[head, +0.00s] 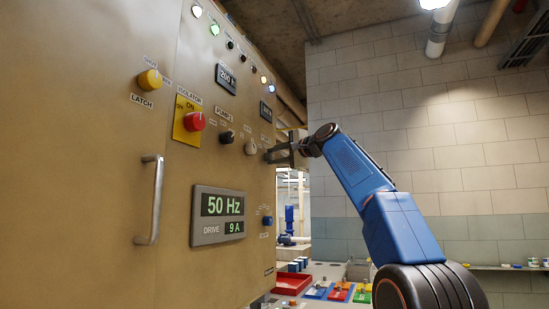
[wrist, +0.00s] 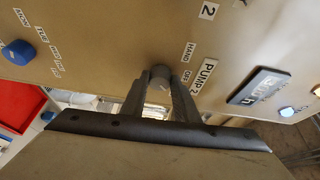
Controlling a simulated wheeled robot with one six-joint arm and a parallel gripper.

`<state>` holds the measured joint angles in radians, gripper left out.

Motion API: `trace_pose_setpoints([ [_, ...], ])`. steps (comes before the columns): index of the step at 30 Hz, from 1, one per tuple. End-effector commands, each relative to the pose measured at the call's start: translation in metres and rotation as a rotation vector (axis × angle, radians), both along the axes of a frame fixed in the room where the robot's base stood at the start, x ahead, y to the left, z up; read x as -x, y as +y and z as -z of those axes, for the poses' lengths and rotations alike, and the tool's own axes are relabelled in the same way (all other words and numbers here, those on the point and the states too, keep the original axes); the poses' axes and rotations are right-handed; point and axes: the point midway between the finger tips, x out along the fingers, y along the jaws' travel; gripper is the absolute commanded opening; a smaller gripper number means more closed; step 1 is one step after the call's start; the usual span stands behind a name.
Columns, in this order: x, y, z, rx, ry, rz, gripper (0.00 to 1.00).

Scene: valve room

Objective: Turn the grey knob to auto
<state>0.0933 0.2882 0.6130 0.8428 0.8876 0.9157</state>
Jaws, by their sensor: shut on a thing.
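A grey knob (wrist: 159,82) on the beige panel shows in the wrist view, beside a "PUMP 2" label with "HAND" and "OFF" marks. My gripper (wrist: 160,88) has one dark finger on each side of it and is shut on it. No "AUTO" mark is readable, and where the knob points is too small to tell. In the head view my gripper (head: 268,156) is at the panel's right part and appears to hide the held knob. A paler knob (head: 251,148) shows just left of it.
The panel also carries a black knob (head: 227,137), a red isolator knob (head: 194,121), a yellow latch knob (head: 150,80) and a blue button (head: 267,221). A long handle (head: 150,200) sticks out at the left.

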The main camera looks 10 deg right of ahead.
Motion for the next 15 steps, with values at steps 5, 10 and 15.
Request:
trace_pose_setpoints([
  [5, -0.0007, -0.0003, 0.0009, -0.016, 0.026, 0.000, 0.05],
  [10, -0.0006, -0.0003, 0.0011, -0.021, 0.034, 0.000, 0.05],
  [15, -0.0006, -0.0003, 0.0012, -0.021, 0.034, -0.001, 0.05],
])
